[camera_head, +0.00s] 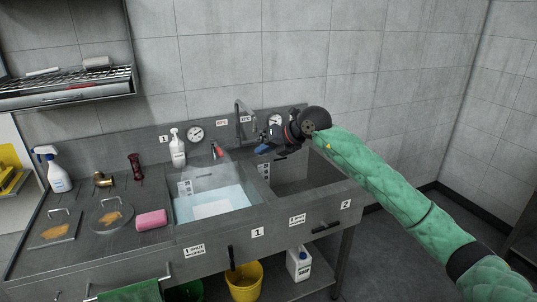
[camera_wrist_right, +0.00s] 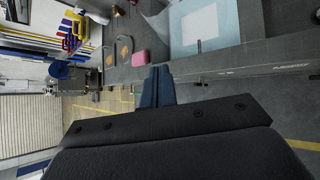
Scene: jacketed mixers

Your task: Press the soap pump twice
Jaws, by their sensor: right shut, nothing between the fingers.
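The soap pump (camera_head: 177,150) is a white bottle with a white pump head. It stands upright on the back ledge of the sink unit, behind the left basin. I do not make it out in the right wrist view. My right gripper (camera_head: 262,149) is to the right of the bottle, over the right part of the sink, well apart from it. Its blue fingers (camera_wrist_right: 156,86) are shut and empty in the right wrist view. My left gripper is not in view.
A tap (camera_head: 239,122) rises between bottle and gripper. The left basin (camera_head: 212,203) holds water. A pink sponge (camera_head: 151,219), a spray bottle (camera_head: 59,171) and a dark red object (camera_head: 135,167) are on the left counter. A wire shelf (camera_head: 68,87) hangs upper left.

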